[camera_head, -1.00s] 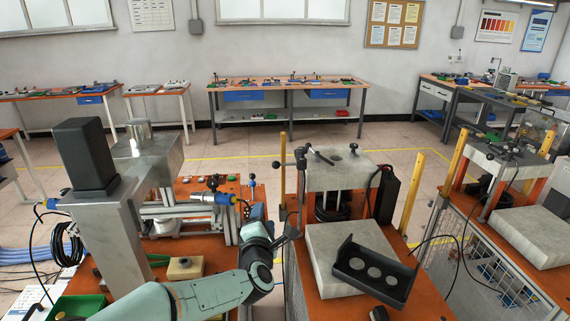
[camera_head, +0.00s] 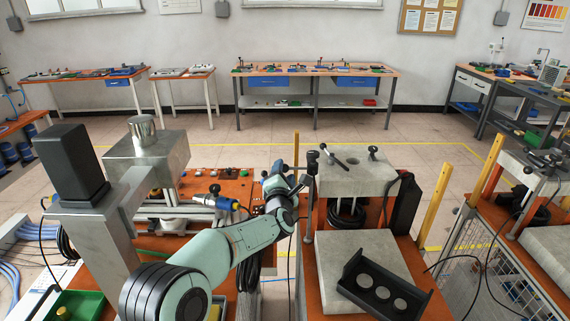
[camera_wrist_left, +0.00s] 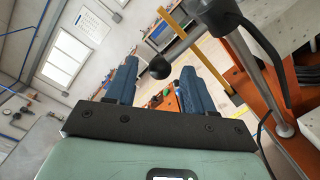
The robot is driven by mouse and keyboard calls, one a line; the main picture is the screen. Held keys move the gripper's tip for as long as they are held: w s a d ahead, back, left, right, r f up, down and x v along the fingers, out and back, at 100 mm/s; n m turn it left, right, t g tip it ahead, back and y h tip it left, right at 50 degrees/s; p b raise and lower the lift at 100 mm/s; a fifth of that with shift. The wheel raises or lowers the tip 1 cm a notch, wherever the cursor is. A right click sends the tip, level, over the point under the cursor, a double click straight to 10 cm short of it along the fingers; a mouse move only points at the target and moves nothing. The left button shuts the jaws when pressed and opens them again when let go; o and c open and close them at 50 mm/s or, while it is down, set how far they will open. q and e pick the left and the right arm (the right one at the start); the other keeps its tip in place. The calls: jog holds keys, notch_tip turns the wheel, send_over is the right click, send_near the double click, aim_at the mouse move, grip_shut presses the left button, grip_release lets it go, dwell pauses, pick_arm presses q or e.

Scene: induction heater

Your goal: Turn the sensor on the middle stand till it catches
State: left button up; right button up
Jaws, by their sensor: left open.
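The middle stand (camera_head: 345,176) is a grey block on posts over an orange table. A black sensor head (camera_head: 312,160) tops the slim metal post at its left side. In the left wrist view the black head (camera_wrist_left: 214,14) carries a cable and a thin rod ending in a black ball (camera_wrist_left: 160,67). My left gripper (camera_head: 281,178) is just left of the post, in front of the stand. Its blue fingers (camera_wrist_left: 160,86) are apart, with nothing gripped between them. The ball appears near the fingertips; contact cannot be told. My right gripper is not in view.
A light slab (camera_head: 352,258) and a black tray with round discs (camera_head: 380,292) lie before the stand. A yellow post (camera_head: 434,205) stands at its right. A metal column with a black box (camera_head: 72,165) stands at the left. Another stand (camera_head: 530,175) is at far right.

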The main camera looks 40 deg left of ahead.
aim_at(284, 171)
pick_arm(q)
jog(key=shift+p+x, duration=0.4)
jog(key=shift+x, duration=1.2)
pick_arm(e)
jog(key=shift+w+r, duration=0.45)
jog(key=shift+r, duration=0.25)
pick_arm(q)
jog(key=shift+s, duration=0.1)
jog(key=shift+c, duration=0.3)
grip_shut()
jog(key=b, duration=0.2)
jog(key=m+h+b, duration=0.1)
jog(key=b, duration=0.2)
jog(key=shift+w+a+f+t+h, duration=0.3)
jog(key=shift+w+f+t, duration=0.05)
jog(key=shift+t, duration=0.05)
jog(key=b, duration=0.3)
jog(key=w+m+h+b, duration=0.1)
jog(key=b, duration=0.1)
jog(key=shift+a+r+m+t+h+b, duration=0.1)
jog(key=shift+r+m+t+h+b, duration=0.05)
jog(key=shift+m+t+h+b, duration=0.2)
jog(key=shift+r+t+h+b, duration=0.25)
jog(key=shift+r+b, duration=0.05)
jog(key=shift+b, duration=0.5)
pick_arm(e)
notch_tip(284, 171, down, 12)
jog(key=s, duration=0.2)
pick_arm(q)
jog(key=shift+a, duration=0.1)
